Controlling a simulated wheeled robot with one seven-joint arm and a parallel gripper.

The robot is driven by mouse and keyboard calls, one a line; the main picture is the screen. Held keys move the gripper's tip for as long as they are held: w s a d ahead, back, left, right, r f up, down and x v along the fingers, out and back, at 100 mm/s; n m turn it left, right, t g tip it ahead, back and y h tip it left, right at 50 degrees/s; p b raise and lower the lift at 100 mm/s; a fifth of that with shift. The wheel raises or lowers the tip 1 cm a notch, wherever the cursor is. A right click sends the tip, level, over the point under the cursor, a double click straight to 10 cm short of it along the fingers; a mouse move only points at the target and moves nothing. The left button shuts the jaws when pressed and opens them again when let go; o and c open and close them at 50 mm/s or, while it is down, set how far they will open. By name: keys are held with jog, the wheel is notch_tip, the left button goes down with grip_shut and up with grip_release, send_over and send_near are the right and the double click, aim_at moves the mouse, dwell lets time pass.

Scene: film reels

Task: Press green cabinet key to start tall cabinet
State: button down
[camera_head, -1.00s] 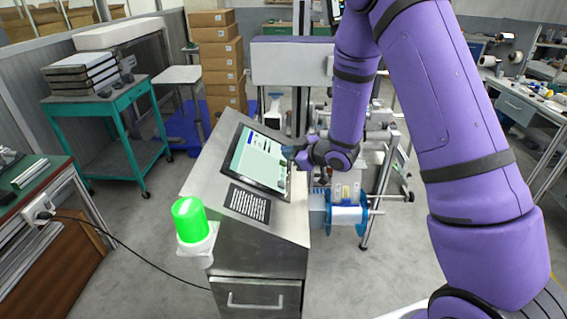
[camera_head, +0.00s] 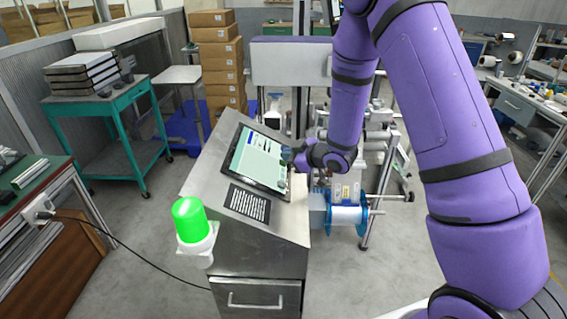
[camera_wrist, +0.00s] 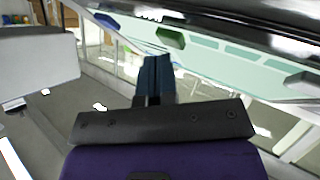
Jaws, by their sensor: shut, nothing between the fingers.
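The touchscreen (camera_head: 258,158) has a pale green display and a dark frame. It is set in the sloped top of a grey metal console (camera_head: 212,165). In the wrist view, a green hexagonal key (camera_wrist: 170,39) shows on the screen, with a blue key (camera_wrist: 107,20) to its left and a grey-blue one (camera_wrist: 303,81) to its right. My gripper (camera_head: 287,154) is at the screen's right edge. In the wrist view my gripper (camera_wrist: 156,60) is shut and empty, its tips just below the green key. I cannot tell whether they touch the screen.
A lit green lamp (camera_head: 190,218) stands at the console's front left corner. A printed black label (camera_head: 247,203) lies below the screen. A blue-flanged reel (camera_head: 347,216) and metal machine stand right of the console. A teal cart (camera_head: 110,103) is at the left.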

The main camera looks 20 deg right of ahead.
jog(key=shift+w+a+f, duration=0.1)
jog(key=shift+a+f, duration=0.1)
jog(key=shift+f, duration=0.2)
dwell(0.6)
jog(key=shift+d+r, duration=0.1)
jog(key=shift+r, duration=0.05)
jog(key=shift+s+d+r, duration=0.2)
jog(key=shift+d+r, duration=0.1)
jog(key=shift+r, duration=0.3)
jog(key=shift+r, duration=0.1)
jog(key=shift+s+d+r, duration=0.1)
jog(key=shift+d+r, duration=0.3)
jog(key=shift+r, duration=0.3)
jog(key=shift+s+d+r, duration=0.15)
jog(key=shift+d+r, duration=0.25)
jog(key=shift+r, duration=0.3)
jog(key=shift+s+d+r, duration=0.1)
jog(key=shift+d+r, duration=0.3)
jog(key=shift+r, duration=0.3)
